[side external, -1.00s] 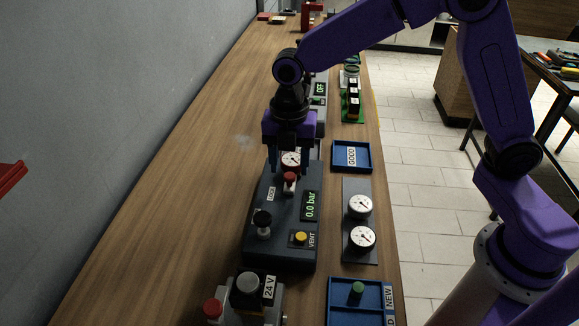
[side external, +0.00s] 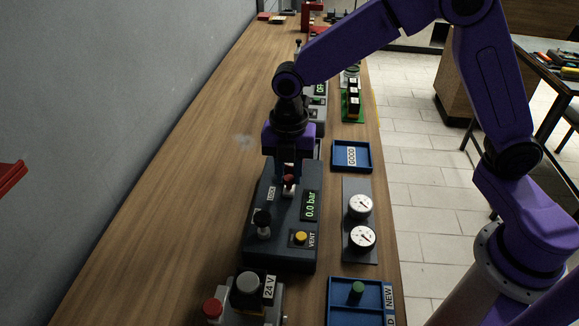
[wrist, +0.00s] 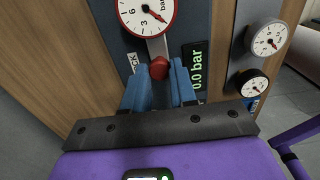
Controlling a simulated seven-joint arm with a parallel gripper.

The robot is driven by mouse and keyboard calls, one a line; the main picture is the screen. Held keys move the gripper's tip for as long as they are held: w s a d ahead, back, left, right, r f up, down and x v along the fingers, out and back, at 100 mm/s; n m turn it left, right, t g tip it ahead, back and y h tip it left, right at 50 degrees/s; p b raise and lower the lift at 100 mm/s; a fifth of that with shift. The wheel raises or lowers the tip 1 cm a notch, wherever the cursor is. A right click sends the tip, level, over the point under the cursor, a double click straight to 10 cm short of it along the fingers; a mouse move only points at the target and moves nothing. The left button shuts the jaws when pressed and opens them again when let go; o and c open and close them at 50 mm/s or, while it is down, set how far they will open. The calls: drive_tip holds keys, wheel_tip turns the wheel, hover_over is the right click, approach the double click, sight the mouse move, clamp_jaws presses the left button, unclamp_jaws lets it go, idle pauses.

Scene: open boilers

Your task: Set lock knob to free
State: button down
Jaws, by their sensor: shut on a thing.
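The red lock knob (side external: 288,180) sits on the dark control box (side external: 255,246), beside a label (side external: 271,194) that reads LOCK. In the wrist view the red knob (wrist: 159,68) shows between the blue fingertips. My gripper (side external: 287,188) points down over the box and is shut on this knob; its fingers also show in the wrist view (wrist: 162,75). The knob's lower part and its exact setting are partly hidden by the fingers.
The box carries a 0.0 bar display (side external: 310,205), a black-topped lever (side external: 262,217) and a yellow VENT button (side external: 300,237). A round red-rimmed gauge (wrist: 148,14) is beyond the knob. Two gauges on a plate (side external: 361,207) and blue trays (side external: 351,156) stand to the right.

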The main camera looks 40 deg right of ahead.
sight(289, 199)
drive_tip(key=shift+s+a, duration=0.65)
drive_tip(key=c, duration=0.9)
unclamp_jaws()
drive_tip(key=shift+r, duration=0.1)
drive_tip(key=shift+r, duration=0.25)
wheel_tip(289, 199, up, 17)
drive_tip(key=shift+f, duration=0.1)
